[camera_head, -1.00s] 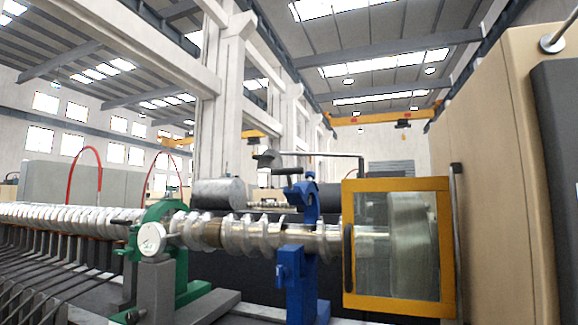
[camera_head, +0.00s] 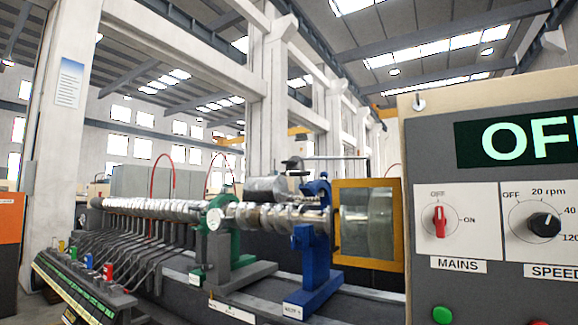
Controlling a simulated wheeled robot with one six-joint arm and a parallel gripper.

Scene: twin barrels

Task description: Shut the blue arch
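The blue arch (camera_head: 318,193) is the upper part of a blue support (camera_head: 310,268) at the middle right of the head view. It stands upright behind the shiny screw shaft (camera_head: 275,217) and does not appear to curve over its front, so it looks open. The lower blue part stands in front of and below the shaft. A green arch (camera_head: 222,212) to the left goes around the shaft, with a round pale knob on its front. My gripper is not in view.
A yellow-framed clear guard (camera_head: 398,262) encloses the shaft's right end. A control panel (camera_head: 478,230) fills the right, reading "OFF", with a red MAINS switch (camera_head: 440,221) and a black speed knob (camera_head: 543,225). A row of coloured levers (camera_head: 88,262) is at lower left.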

